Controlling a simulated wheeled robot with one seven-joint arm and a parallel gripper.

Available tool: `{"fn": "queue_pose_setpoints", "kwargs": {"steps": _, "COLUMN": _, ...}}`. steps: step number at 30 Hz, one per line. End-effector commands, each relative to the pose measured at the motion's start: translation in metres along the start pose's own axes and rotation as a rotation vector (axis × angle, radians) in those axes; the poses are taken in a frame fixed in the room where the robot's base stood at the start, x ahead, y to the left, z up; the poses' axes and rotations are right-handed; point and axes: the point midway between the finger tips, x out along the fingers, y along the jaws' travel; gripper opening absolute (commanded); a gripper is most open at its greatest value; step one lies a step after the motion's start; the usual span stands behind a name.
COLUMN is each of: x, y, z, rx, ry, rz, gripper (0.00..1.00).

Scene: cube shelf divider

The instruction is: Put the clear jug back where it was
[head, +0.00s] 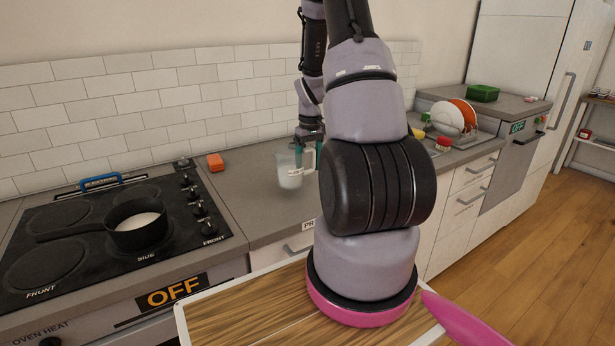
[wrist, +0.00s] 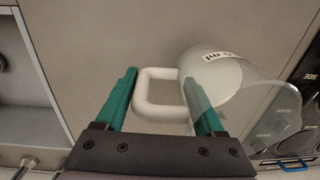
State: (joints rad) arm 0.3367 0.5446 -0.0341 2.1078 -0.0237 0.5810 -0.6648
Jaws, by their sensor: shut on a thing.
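The clear jug (head: 288,166) is over the grey counter, to the right of the stove, with something white low inside it. I cannot tell whether its base touches the counter. My gripper (head: 308,153) is shut on the jug at its white handle side, and my arm comes down from above. In the wrist view, the white loop handle (wrist: 156,74) lies between the teal fingers, and the clear body (wrist: 258,108) with a printed label is to the right. The right finger overlaps the jug's wall. Part of the counter behind my arm is hidden.
A black stove (head: 70,235) with a dark pot (head: 136,226) holding white liquid is at left. A dish rack with plates (head: 456,117) is at right. The counter (head: 245,205) in front of the jug is clear.

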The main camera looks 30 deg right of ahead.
Motion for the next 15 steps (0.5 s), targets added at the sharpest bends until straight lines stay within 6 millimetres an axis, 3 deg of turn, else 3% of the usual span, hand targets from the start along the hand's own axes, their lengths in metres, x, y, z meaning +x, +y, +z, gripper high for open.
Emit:
{"fn": "queue_pose_setpoints", "kwargs": {"steps": 9, "x": 0.037, "y": 0.002, "z": 0.001, "rx": 0.002, "ry": -0.001, "rz": -0.001, "gripper": 0.00}}
{"fn": "queue_pose_setpoints", "kwargs": {"steps": 15, "x": 0.038, "y": 0.002, "z": 0.000, "rx": 0.001, "ry": 0.001, "rz": 0.000, "gripper": 0.00}}
